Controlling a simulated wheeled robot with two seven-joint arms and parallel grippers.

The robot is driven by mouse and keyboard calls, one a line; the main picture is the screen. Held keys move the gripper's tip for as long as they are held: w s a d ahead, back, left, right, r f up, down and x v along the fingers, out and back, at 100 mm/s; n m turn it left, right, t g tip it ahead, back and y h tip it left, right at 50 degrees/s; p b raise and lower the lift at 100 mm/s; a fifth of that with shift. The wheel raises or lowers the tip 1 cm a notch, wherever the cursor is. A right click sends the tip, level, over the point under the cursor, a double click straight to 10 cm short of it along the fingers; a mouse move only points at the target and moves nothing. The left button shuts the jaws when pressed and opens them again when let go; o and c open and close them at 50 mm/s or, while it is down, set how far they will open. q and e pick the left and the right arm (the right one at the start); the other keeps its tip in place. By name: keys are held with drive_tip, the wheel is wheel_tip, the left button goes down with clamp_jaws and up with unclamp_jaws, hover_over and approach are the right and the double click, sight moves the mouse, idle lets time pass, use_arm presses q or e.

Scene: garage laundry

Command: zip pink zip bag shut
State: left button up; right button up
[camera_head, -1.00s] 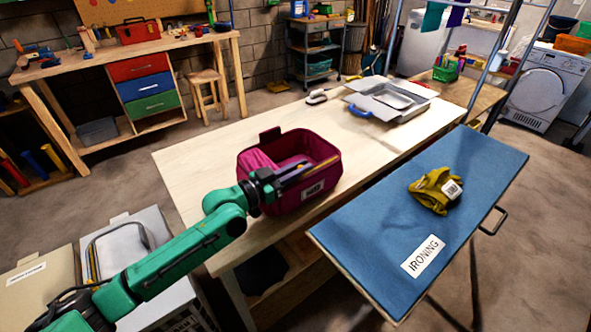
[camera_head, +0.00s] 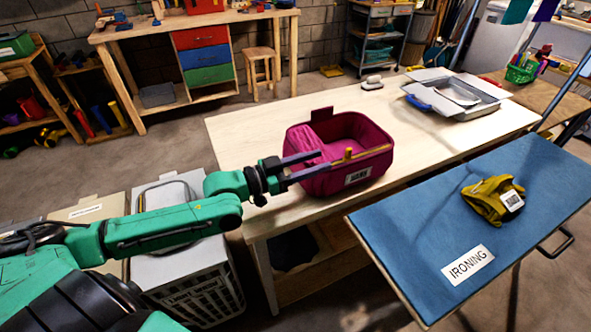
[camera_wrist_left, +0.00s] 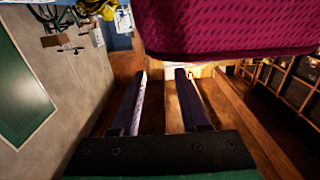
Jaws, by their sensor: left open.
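The pink zip bag (camera_head: 378,172) stands on the wooden table with its top open and its inside showing. A gold-coloured strip with a small knob (camera_head: 348,153) runs along its near rim; it looks like the zip and its pull. My left gripper (camera_head: 325,161) is at the bag's near left side, its fingers apart and empty, pointing toward the knob. Whether a finger touches the bag is unclear. In the left wrist view the bag's wall (camera_wrist_left: 225,30) fills the top, beyond the open fingers (camera_wrist_left: 160,74). My right gripper is not in view.
The wooden table (camera_head: 245,135) is clear left of the bag. A grey case (camera_head: 480,88) with open flaps stands at the back right. A pale hamper (camera_head: 195,270) stands below my left arm.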

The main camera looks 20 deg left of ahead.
sight(346, 154)
use_arm(q)
drive_tip(key=p+v, duration=0.3)
drive_tip(key=v, duration=0.2)
drive_tip(key=shift+s, duration=0.1)
drive_tip(key=shift+c, duration=0.9)
drive_tip(key=shift+r+m+p, duration=0.45)
drive_tip(key=shift+m+p, duration=0.15)
drive_tip(key=shift+p, duration=0.05)
drive_tip(key=c, duration=0.5)
drive_tip(key=r+m+p, duration=0.1)
drive_tip(key=m, duration=0.1)
drive_tip(key=r+m+g+p, duration=0.1)
drive_tip(key=p, duration=0.1)
drive_tip(key=shift+s+a+m, duration=0.2)
drive_tip(key=shift+m, duration=0.2)
clamp_jaws()
drive_tip(key=w+d+m, duration=0.1)
drive_tip(key=m, duration=0.3)
drive_tip(key=w+d+f+m+g+y+b, duration=0.1)
drive_tip(key=m, duration=0.3)
drive_tip(key=w+d+m+y+b, duration=0.1)
drive_tip(key=w+m, duration=0.1)
drive_tip(key=m, duration=0.3)
drive_tip(key=shift+f+g, duration=0.3)
drive_tip(key=x, duration=0.2)
drive_tip(key=r+p+x, duration=0.1)
drive_tip(key=x, duration=0.2)
drive_tip(key=shift+w+d, duration=0.15)
drive_tip(key=shift+w+d+f, duration=0.25)
